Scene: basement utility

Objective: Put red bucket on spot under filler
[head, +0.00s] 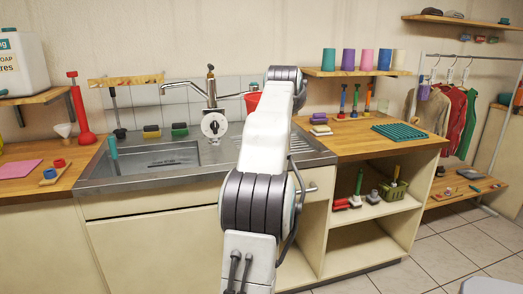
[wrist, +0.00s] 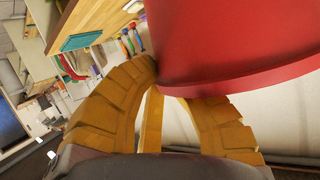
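The red bucket (head: 252,102) shows in the head view beside my arm, above the back of the sink counter and right of the tap. My arm hides most of it. In the wrist view the bucket (wrist: 240,45) fills the upper right, very close. My gripper (wrist: 170,82) has its yellow fingers drawn together at the bucket's rim, one finger partly hidden behind it. The gripper is shut on the bucket. A tap (head: 210,90) with a white round part (head: 214,126) stands behind the sink; I cannot tell if this is the filler. No marked spot is visible.
The steel sink basin (head: 158,158) is left of my arm. Yellow and green sponges (head: 152,132) lie on its back edge. The wooden counter (head: 345,145) at right holds a green rack (head: 399,132). A shelf with several coloured cups (head: 348,60) hangs above.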

